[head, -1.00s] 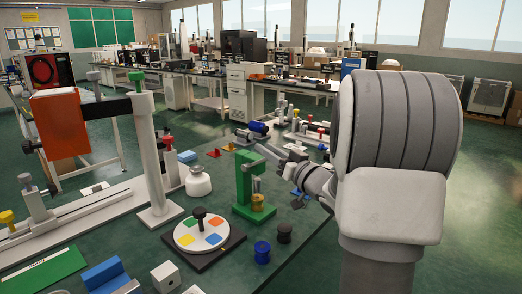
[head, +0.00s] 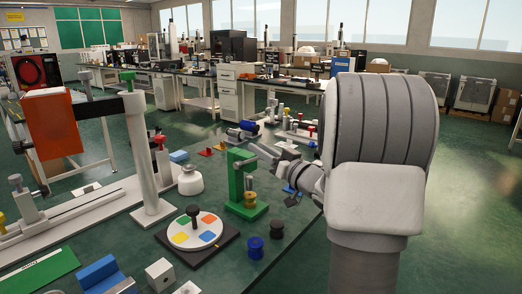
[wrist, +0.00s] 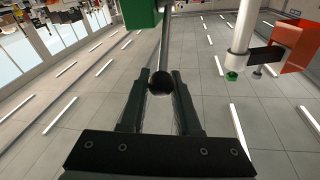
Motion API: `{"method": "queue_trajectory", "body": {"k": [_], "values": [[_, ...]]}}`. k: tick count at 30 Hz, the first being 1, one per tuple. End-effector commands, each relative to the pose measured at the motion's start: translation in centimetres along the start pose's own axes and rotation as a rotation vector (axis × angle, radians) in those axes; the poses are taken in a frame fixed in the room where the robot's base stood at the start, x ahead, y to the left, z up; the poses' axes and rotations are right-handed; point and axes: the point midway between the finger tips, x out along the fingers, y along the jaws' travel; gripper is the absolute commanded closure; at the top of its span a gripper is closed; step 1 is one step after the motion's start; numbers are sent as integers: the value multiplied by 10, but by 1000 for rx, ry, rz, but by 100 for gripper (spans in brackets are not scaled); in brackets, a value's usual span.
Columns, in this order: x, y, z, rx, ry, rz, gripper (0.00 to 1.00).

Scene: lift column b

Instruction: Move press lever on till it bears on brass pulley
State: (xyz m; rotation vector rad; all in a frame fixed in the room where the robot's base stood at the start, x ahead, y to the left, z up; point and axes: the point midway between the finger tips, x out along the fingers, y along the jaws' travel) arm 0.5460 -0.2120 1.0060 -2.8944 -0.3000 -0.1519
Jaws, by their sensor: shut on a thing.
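The green press (head: 236,185) stands upright on the dark green bench. The brass pulley (head: 250,200) sits on its foot, below a grey ram (head: 249,183). I cannot tell whether the ram touches the pulley. The press lever (wrist: 163,45) is a thin grey rod with a black ball knob (wrist: 160,82); the wrist view shows it running out from the green press head. My gripper (wrist: 160,76) is shut on the knob, one finger on each side. In the head view my wrist is right of the press, and the knob is too small to make out.
A blue spool (head: 255,247) and a black spool (head: 277,230) stand in front of the press. A turntable with coloured patches (head: 195,228) is to the left. A white post (head: 143,160) carries an arm with an orange block (head: 52,125). A white weight (head: 190,180) stands behind.

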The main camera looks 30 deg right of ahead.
Motion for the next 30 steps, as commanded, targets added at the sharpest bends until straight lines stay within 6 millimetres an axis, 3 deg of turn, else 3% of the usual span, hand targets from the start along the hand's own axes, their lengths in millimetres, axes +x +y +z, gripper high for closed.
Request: {"method": "queue_trajectory", "body": {"k": [18, 19, 23, 30], "values": [[-3, 5, 0, -1, 0, 13, 100], [-3, 5, 0, -1, 0, 13, 65], [-2, 4, 0, -1, 0, 10, 42], [-1, 2, 0, 0, 0, 5, 39]]}}
